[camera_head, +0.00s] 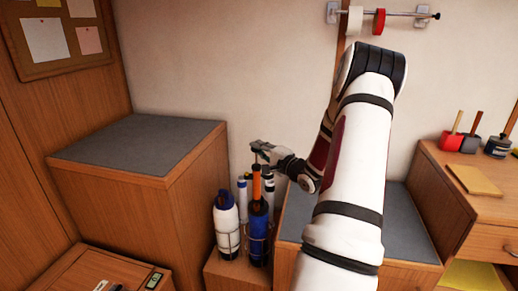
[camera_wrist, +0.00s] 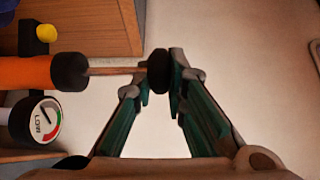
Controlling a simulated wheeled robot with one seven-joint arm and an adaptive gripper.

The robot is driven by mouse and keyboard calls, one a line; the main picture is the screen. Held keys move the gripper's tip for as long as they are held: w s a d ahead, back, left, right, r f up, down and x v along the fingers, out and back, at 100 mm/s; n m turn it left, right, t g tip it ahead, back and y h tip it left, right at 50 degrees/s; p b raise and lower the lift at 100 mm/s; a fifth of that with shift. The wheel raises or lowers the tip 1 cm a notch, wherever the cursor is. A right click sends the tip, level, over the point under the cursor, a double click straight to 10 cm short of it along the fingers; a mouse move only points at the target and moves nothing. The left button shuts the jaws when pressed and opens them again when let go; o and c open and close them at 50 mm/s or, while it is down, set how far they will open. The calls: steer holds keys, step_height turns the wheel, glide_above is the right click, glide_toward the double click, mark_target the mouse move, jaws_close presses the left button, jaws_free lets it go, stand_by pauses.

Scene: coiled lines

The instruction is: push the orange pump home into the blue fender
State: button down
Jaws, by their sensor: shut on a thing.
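The orange pump (camera_head: 256,184) stands upright on top of the blue fender (camera_head: 258,234). In the wrist view the pump (camera_wrist: 26,73) lies at the left edge, with a black cap, a bare thin rod (camera_wrist: 112,70) and a black knob at the rod's end. My gripper (camera_head: 260,150) is above the pump, and in the wrist view its fingertips (camera_wrist: 162,72) are shut on the black knob. The rod is drawn out, with a clear length showing between cap and knob. The pump's lower end at the fender is too small to judge.
A white fender with a blue top (camera_head: 226,226) stands left of the blue one, both in wire holders. White cylinders stand close behind. A round gauge marked LOW (camera_wrist: 38,121) is beside the pump. A tall grey-topped cabinet (camera_head: 140,142) rises at left, a lower grey top at right.

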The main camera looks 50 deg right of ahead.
steer(key=shift+f, duration=1)
stand_by(0.5)
steer(key=c, duration=1.5)
jaws_free()
steer(key=shift+c, duration=0.2)
steer(key=v, duration=1.2)
